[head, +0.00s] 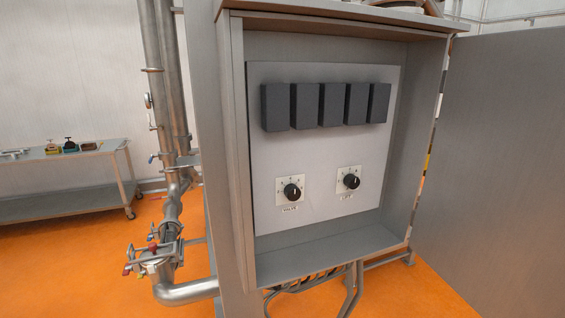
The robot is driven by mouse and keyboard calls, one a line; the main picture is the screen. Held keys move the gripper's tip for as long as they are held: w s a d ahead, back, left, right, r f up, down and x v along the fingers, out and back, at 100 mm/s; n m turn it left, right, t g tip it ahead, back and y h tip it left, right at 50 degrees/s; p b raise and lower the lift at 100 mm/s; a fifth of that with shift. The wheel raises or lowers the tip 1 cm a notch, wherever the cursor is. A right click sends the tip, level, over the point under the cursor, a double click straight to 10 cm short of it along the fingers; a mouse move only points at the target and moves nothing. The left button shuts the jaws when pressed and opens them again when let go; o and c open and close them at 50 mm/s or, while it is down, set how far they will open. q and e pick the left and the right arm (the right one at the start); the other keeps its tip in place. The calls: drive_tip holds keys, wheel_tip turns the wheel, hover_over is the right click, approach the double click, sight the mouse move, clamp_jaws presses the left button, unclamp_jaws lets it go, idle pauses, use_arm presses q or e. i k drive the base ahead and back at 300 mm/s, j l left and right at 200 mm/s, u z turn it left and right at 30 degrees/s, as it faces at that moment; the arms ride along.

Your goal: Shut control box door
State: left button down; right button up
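The grey metal control box (238,150) stands in the middle of the head view with its front open. Its door (505,160) is swung wide open to the right, joined along the box's right edge, and runs out of the picture at the right. Inside is a light panel (325,160) with a row of several dark blocks (333,104) and two black knobs, the left one (292,191) over a label reading VALVE and the right one (351,181) over a small label. Neither of my grippers is in view.
Steel pipes (166,90) with small coloured valve handles (153,247) run up left of the box. A metal cart (70,205) with small items stands at the far left wall. Cables and pipes hang below the box. Orange floor (80,265) is clear at the lower left.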

sight(488, 219)
drive_tip(key=l+u, duration=0.15)
drive_tip(key=l, duration=0.65)
drive_tip(key=l+u, duration=0.2)
drive_tip(key=l, duration=0.65)
drive_tip(key=l+u, duration=0.15)
drive_tip(key=l, duration=0.65)
drive_tip(key=k+l+u, duration=0.15)
drive_tip(key=l, duration=0.65)
